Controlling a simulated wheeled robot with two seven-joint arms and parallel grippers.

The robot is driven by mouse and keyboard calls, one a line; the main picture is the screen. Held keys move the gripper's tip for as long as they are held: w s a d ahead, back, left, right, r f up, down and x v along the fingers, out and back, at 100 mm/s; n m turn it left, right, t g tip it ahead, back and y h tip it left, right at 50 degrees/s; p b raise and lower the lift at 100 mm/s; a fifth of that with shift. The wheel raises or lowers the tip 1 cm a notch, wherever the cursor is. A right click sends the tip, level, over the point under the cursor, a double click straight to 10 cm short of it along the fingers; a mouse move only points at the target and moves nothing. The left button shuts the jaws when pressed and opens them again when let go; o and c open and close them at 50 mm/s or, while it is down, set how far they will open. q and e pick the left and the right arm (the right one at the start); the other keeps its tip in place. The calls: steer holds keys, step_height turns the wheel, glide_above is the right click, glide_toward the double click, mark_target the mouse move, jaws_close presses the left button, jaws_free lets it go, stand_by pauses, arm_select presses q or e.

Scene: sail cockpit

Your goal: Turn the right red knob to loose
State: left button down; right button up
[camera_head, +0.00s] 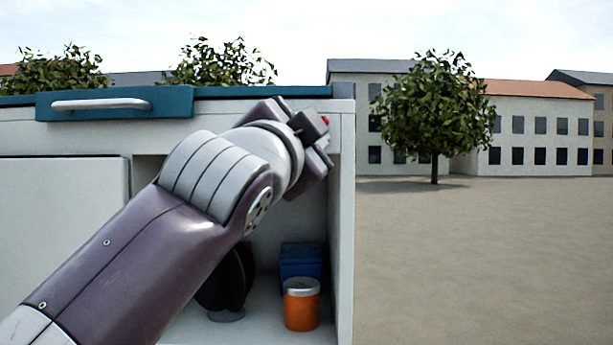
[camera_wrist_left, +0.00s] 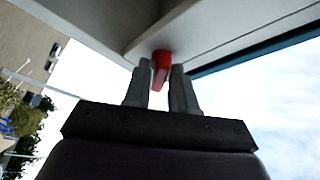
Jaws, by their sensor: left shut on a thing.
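The red knob (camera_wrist_left: 161,66) is on the pale cabinet face and sits between the two fingers of my left gripper (camera_wrist_left: 162,85) in the left wrist view. The fingers are shut on it, one on each side. In the head view only a small bit of the red knob (camera_head: 325,120) shows past my left gripper (camera_head: 318,135), near the cabinet's upper right corner. My wrist hides the rest of it. My right gripper is in neither view.
The cabinet (camera_head: 345,230) has a teal top with a drawer handle (camera_head: 100,104) at the left. Its open shelf holds an orange jar (camera_head: 301,310), a blue box (camera_head: 300,261) and a dark round object (camera_head: 226,285). Open ground lies to the right.

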arm_select(q)
steer(key=shift+d+f+n+t+y+b, duration=0.1)
steer(key=shift+n+t+y+b, duration=0.6)
steer(key=shift+n, duration=1.65)
steer(key=shift+d+r+n+t+y+b, duration=0.15)
steer(key=shift+n+y+b, duration=0.6)
steer(key=shift+n+y, duration=1.15)
steer(key=shift+f+n+t+y+b, duration=0.15)
steer(key=shift+n+t+y+b, duration=0.45)
steer(key=shift+n, duration=2.45)
steer(key=c, duration=1.1)
jaws_free()
